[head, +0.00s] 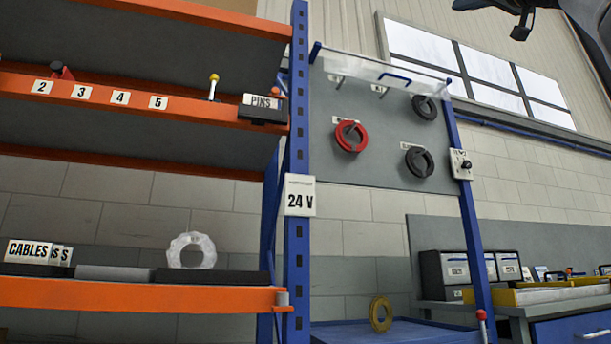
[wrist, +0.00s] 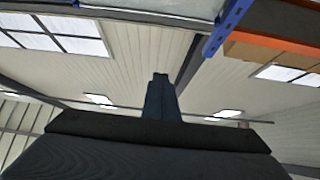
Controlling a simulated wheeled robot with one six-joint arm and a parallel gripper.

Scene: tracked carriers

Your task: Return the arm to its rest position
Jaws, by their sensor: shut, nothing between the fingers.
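My gripper (wrist: 160,78) shows in the wrist view as a dark body with its fingers together, shut and empty. It points up toward the ceiling, and nothing touches its fingertips. In the head view only a dark piece of my arm shows at the top right corner, above the window side. The rest of the arm is out of that view.
An orange and blue shelf rack (head: 297,130) stands at the left. Beside it a grey panel (head: 372,140) carries coils, including a red coil (head: 342,137). A blue table (head: 345,333) holds a yellow ring (head: 380,300). A workbench (head: 520,308) stands at right.

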